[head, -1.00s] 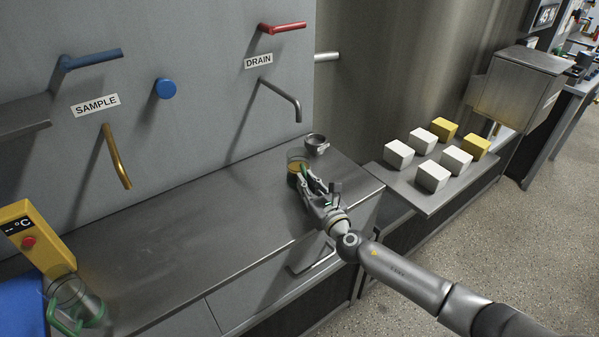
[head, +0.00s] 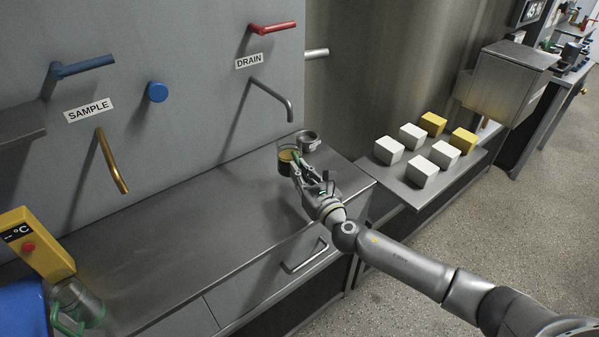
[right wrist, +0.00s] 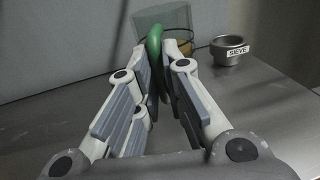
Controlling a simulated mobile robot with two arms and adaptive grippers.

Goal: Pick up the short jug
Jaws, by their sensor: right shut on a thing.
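A clear glass jug (head: 287,158) with amber liquid and a green handle is at the back right of the steel counter, just left of the sieve. My right gripper (head: 297,168) is shut on its green handle. In the right wrist view the handle (right wrist: 154,45) stands upright between the fingers, with the glass (right wrist: 178,22) behind it. The jug's base is hidden there, and I cannot tell whether it touches the counter. A second glass jug (head: 85,300) with a green handle stands at the lower left. My left gripper is not in view.
A metal sieve cup (head: 308,140) stands close behind the held jug, labelled in the right wrist view (right wrist: 228,48). The drain spout (head: 285,102) hangs above. White and yellow cubes (head: 422,172) sit on a shelf at right. The middle counter (head: 190,235) is clear.

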